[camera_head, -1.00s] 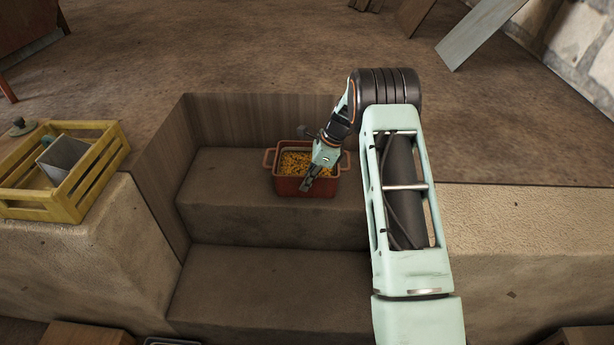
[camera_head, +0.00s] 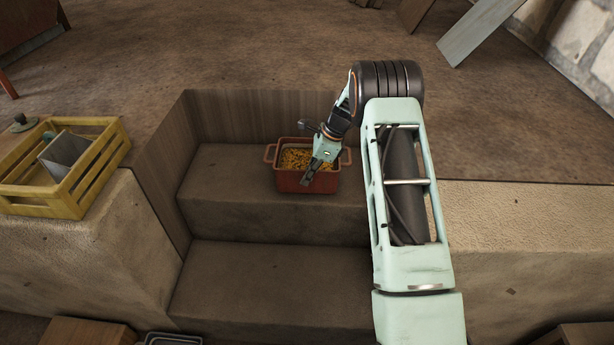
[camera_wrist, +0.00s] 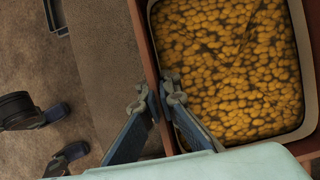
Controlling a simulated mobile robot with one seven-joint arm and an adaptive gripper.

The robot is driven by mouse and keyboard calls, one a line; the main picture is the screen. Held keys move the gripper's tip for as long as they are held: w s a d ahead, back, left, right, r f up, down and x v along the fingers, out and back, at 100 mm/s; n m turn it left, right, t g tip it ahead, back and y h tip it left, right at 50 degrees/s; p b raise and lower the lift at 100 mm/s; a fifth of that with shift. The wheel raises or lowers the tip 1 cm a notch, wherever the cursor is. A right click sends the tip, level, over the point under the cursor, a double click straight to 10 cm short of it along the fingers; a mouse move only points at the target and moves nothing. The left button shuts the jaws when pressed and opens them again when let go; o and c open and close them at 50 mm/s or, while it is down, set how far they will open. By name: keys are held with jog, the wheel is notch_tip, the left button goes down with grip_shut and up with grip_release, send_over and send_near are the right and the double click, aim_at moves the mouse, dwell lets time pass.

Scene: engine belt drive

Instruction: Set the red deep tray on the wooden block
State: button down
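The red deep tray (camera_head: 290,181) stands upright on the upper stone step, filled with yellow-orange pieces. It has a handle at each side. My gripper (camera_head: 308,181) is at its front wall. In the wrist view my gripper (camera_wrist: 155,94) has one finger outside the tray wall and one inside, close against it; it looks shut on the wall of the tray (camera_wrist: 143,45). A wooden block (camera_head: 85,333) is partly visible at the bottom left edge. Another wooden piece (camera_head: 585,336) shows at the bottom right; I cannot tell which one the task means.
A yellow slatted crate (camera_head: 95,178) with a grey box inside stands on the left ledge. A lower step (camera_head: 270,285) in front of the tray is bare. A wooden wall (camera_head: 235,115) rises behind the tray. A metal tray rim (camera_head: 172,339) shows at the bottom.

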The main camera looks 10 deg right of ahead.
jog(key=s+a+r+p, duration=0.2)
jog(key=s+r+p, duration=0.3)
jog(key=s+r, duration=0.7)
jog(key=shift+s, duration=0.7)
jog(key=s+d+r+n+g+h+p, duration=0.1)
jog(key=s+r+n+p, duration=0.1)
jog(key=r+n+p, duration=0.4)
jog(key=s+d+r+n+g+h+p, duration=0.2)
jog(key=r+n+p, duration=0.5)
jog(key=r+p, duration=0.6)
jog(key=s+d+r+n+g+h+p, duration=0.2)
jog(key=r+n+p, duration=0.5)
jog(key=r+p, duration=0.3)
notch_tip(320, 180, up, 4)
jog(key=shift+s+f, duration=0.15)
jog(key=shift+s, duration=0.15)
